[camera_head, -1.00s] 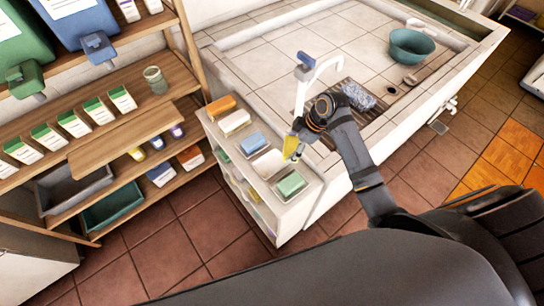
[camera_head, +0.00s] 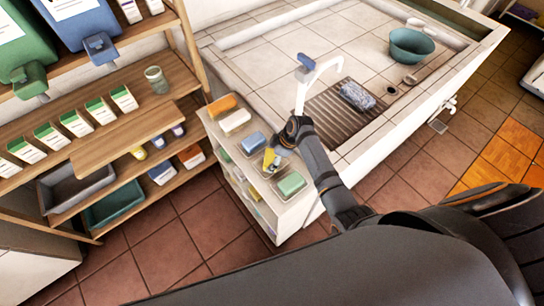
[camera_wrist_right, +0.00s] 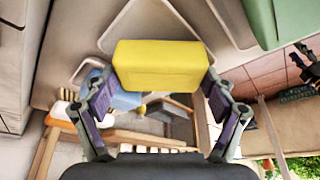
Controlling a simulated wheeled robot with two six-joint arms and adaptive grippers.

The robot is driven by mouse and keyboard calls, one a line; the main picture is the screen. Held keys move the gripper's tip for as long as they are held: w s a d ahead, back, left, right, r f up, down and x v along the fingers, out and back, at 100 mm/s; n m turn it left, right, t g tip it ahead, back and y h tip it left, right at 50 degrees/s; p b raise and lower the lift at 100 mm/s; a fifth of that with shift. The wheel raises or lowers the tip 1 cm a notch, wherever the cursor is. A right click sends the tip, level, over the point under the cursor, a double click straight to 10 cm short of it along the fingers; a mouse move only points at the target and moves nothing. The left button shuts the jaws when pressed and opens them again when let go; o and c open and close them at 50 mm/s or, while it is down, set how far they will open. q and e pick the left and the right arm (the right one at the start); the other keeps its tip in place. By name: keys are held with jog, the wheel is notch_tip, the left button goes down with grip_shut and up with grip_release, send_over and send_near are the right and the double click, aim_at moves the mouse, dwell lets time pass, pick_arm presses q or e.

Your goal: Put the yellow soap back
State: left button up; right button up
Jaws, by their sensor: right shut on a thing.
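The yellow soap (camera_head: 269,160) is held in my right gripper (camera_head: 273,158), over the row of soaps on the white caddy (camera_head: 291,216). In the right wrist view the soap (camera_wrist_right: 160,66) sits between both fingers of the gripper (camera_wrist_right: 160,82), with a pale empty dish (camera_wrist_right: 150,22) behind it. I cannot tell whether the soap touches the dish. The blue soap (camera_head: 253,143) and the green soap (camera_head: 291,183) lie on either side of that spot. My left gripper is not in view.
An orange soap (camera_head: 222,104) and a white soap (camera_head: 235,121) lie farther back on the caddy. A white tap (camera_head: 303,92) rises close behind my right gripper at the washbasin (camera_head: 352,143). Wooden shelves (camera_head: 130,138) stand at left, with floor between.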

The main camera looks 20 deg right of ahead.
jog(key=shift+f, duration=0.1)
jog(key=o, duration=1.5)
jog(key=shift+c, duration=0.2)
jog(key=shift+r, duration=0.35)
jog(key=v, duration=1.1)
jog(key=shift+r+b, duration=0.3)
jog(key=shift+s+d, duration=0.1)
